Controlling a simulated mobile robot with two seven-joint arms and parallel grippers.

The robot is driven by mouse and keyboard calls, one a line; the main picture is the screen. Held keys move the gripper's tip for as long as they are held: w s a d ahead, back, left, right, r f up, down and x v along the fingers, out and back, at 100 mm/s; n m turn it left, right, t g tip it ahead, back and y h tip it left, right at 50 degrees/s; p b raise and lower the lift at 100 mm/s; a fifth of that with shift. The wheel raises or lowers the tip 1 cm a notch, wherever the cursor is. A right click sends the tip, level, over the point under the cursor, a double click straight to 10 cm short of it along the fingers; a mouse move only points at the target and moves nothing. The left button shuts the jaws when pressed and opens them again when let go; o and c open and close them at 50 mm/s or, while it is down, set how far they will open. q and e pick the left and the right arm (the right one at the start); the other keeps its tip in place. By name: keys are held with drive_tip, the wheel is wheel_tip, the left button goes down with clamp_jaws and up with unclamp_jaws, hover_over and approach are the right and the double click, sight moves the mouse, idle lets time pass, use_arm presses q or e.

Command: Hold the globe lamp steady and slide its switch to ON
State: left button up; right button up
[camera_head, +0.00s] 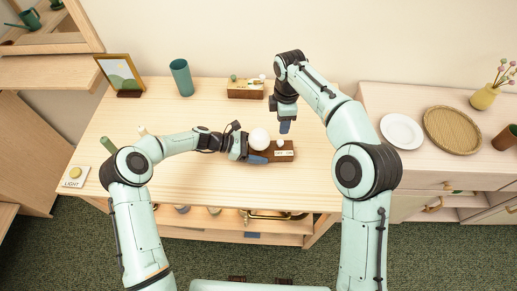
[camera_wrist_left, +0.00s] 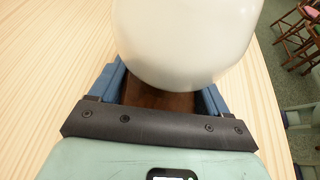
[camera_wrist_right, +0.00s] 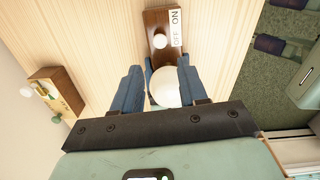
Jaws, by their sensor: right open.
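The globe lamp has a white globe (camera_head: 259,139) on a brown wooden base (camera_head: 290,146), standing on the light wood table. My left gripper (camera_head: 257,158) is closed around the base at the globe end; in the left wrist view the base (camera_wrist_left: 150,95) fills the space between its blue fingers, under the globe (camera_wrist_left: 185,40). My right gripper (camera_head: 285,127) is open and empty, above and behind the lamp's right part. In the right wrist view the white switch knob (camera_wrist_right: 160,41) sits beside the OFF end of the ON/OFF label (camera_wrist_right: 175,27).
A wooden box with small knobs (camera_head: 245,91) stands behind the lamp. A teal cup (camera_head: 181,78) and a picture frame (camera_head: 121,74) stand at the back left. A LIGHT card (camera_head: 75,177) lies at the left edge. A white plate (camera_head: 402,131) is on the right cabinet. Table left of the lamp is mostly clear.

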drive_tip(key=c, duration=0.7)
drive_tip(key=m, duration=0.1)
drive_tip(key=m+y, duration=0.1)
drive_tip(key=m+t, duration=0.1)
drive_tip(key=m, duration=0.1)
drive_tip(key=shift+w+a+r, duration=0.2)
drive_tip(key=shift+w+a, duration=0.15)
clamp_jaws()
drive_tip(key=m, duration=0.2)
drive_tip(key=m+t+y, duration=0.1)
drive_tip(key=a+r+m+y, duration=0.1)
drive_tip(key=m, duration=0.1)
drive_tip(key=shift+w+m+t, duration=0.3)
drive_tip(key=shift+w, duration=0.05)
